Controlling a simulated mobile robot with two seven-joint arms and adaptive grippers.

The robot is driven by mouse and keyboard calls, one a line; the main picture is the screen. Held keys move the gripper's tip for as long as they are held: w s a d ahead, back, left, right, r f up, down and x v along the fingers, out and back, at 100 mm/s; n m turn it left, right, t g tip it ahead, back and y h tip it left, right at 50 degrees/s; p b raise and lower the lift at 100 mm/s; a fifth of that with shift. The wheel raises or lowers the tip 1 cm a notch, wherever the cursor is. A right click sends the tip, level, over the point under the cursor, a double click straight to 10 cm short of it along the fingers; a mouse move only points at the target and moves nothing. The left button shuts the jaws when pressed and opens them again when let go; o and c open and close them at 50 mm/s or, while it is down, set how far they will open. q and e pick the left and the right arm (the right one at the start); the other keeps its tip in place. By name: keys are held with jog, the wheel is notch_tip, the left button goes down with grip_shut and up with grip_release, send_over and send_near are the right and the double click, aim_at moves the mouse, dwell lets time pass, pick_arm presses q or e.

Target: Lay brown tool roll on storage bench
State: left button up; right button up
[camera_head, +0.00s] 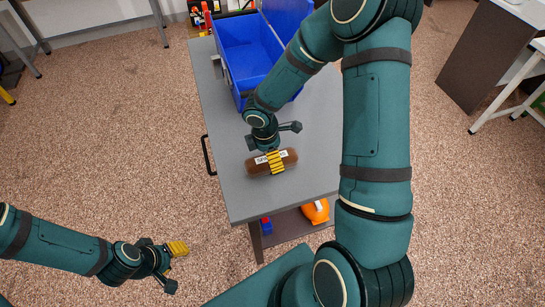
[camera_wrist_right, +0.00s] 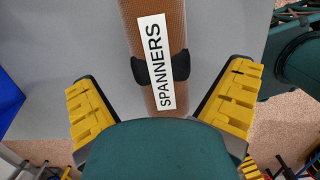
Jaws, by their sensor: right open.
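The brown tool roll (camera_head: 256,168) lies on the grey top of the storage bench (camera_head: 236,200), near its front end. In the right wrist view the roll (camera_wrist_right: 154,25) has a white "SPANNERS" label and a dark strap. My right gripper (camera_head: 275,161) is over the roll. In the wrist view its yellow fingers (camera_wrist_right: 160,100) are spread on either side of the roll, with visible gaps. My left gripper (camera_head: 178,248) is away from the bench, over the floor at lower left; its finger gap does not show clearly.
A blue open bin (camera_head: 240,58) stands on the far part of the bench. My right arm hides part of the bench's right side. An orange item (camera_head: 316,211) and a small blue item (camera_head: 266,226) are on the lower shelf. The bench top around the roll is clear.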

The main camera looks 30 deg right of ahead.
notch_tip(320, 180, up, 8)
jog(key=a+p, duration=0.1)
jog(key=p, duration=0.1)
jog(key=shift+r, duration=0.2)
jog(key=shift+w+a, duration=0.1)
